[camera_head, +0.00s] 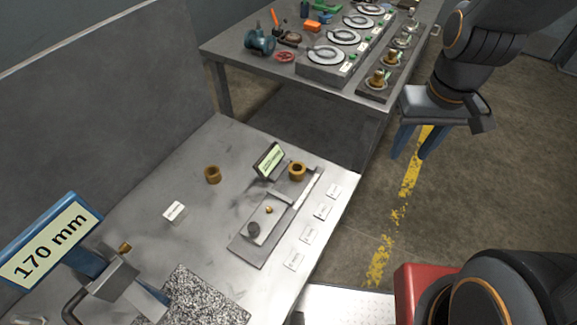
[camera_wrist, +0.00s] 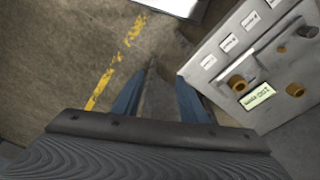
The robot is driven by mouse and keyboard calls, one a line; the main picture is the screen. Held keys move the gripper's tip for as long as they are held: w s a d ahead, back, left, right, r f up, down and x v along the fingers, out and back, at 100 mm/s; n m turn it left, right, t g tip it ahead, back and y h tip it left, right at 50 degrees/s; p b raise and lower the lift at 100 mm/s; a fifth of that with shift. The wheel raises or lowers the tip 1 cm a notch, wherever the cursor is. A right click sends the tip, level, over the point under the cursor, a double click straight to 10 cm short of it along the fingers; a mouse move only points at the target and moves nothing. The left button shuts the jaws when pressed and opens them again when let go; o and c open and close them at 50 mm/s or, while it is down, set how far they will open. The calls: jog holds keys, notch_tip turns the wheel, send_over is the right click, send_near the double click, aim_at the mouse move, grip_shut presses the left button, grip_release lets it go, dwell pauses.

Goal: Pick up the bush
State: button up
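Two bronze bushes show on the near metal table. One bush (camera_head: 212,175) stands alone on the bare tabletop, left of a small dark display. The other bush (camera_head: 297,171) sits at the far end of a grey fixture plate (camera_head: 246,248). In the wrist view, the lone bush (camera_wrist: 295,89) and the fixture bush (camera_wrist: 237,84) are at the right. My gripper (camera_head: 409,156) has two blue fingers, spread apart with nothing between them. It hangs over the floor, right of the table and away from both bushes. In the wrist view, my gripper (camera_wrist: 162,78) has bare floor between its fingers.
A white label block (camera_head: 174,211), a speckled granite plate (camera_head: 205,300) and a blue-framed "170 mm" sign (camera_head: 50,243) are on the near table. White tags line its right edge. A second table (camera_head: 262,66) behind carries a row of round gauges and tools. Tabletop around the lone bush is clear.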

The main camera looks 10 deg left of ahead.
jog(key=w+a+f+n+b, duration=0.2)
jog(key=w+a+n, duration=0.1)
jog(key=a+n, duration=0.85)
jog(key=n+g+b, duration=0.1)
jog(key=n+b, duration=0.1)
jog(key=n, duration=1.3)
send_over(297, 168)
notch_tip(297, 168, down, 3)
jog(key=shift+d+r+m, duration=0.15)
jog(key=shift+m, duration=0.1)
jog(key=shift+a, duration=0.2)
jog(key=shift+s+f, duration=0.1)
jog(key=shift+f, duration=0.4)
jog(key=shift+f+p, duration=0.95)
jog(key=shift+f, duration=2.5)
jog(key=shift+c, duration=0.3)
jog(key=c, duration=0.9)
jog(key=shift+o, duration=0.2)
